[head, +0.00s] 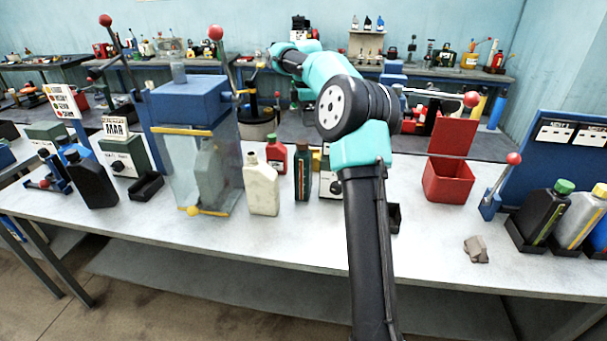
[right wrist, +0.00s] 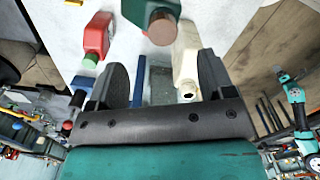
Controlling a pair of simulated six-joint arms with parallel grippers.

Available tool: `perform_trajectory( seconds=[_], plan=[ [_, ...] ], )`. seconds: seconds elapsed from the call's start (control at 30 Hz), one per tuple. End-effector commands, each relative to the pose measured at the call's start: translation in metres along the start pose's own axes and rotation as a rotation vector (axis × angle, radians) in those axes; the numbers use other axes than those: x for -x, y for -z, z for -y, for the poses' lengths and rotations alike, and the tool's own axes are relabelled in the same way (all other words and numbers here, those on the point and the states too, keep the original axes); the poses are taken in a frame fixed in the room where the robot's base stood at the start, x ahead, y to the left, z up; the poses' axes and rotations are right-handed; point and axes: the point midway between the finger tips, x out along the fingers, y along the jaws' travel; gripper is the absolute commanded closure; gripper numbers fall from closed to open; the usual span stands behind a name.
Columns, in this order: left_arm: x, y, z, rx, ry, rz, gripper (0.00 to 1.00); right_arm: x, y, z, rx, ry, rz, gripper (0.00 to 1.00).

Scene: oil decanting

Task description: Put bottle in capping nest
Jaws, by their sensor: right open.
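In the head view several bottles stand on the bench: a black one (head: 91,185), a cream one (head: 262,190), a red one with a green cap (head: 276,155) and a dark green one (head: 302,172). A pale bottle (head: 210,170) is inside the clear, blue-topped machine. I cannot tell which fixture is the capping nest; a small black tray (head: 147,187) sits left of the machine. My right gripper (right wrist: 163,76) is open and empty, its fingers spread. In the right wrist view the dark green bottle (right wrist: 140,10), cream bottle (right wrist: 187,50) and red bottle (right wrist: 98,35) lie beyond it.
My right arm crosses the middle of the head view and hides part of the bench. A red open box (head: 447,182), a grey crumpled rag (head: 476,249) and trayed bottles (head: 541,215) are at right. The bench front (head: 300,235) is clear.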

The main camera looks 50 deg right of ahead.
Motion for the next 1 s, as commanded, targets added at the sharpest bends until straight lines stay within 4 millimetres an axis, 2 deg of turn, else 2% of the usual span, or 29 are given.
perform_trajectory(
  seconds=[0.1, 0.3, 0.77, 1.0],
  plan=[
    [0.0, 0.0, 0.0, 0.0, 0.0, 0.0, 0.15, -0.021, 0.0, 0.001, 0.0, 0.003, 0.001, 0.25],
    [0.0, 0.0, 0.0, 0.0, 0.0, 0.0, 0.15, -0.049, 0.0, 0.001, -0.001, 0.001, 0.0, 0.25],
    [0.0, 0.0, 0.0, 0.0, 0.0, 0.0, 0.15, -0.056, 0.0, 0.0, 0.0, 0.0, 0.0, 0.25],
    [0.0, 0.0, 0.0, 0.0, 0.0, 0.0, 0.15, -0.083, 0.002, 0.002, 0.001, 0.003, 0.0, 0.25]
  ],
)
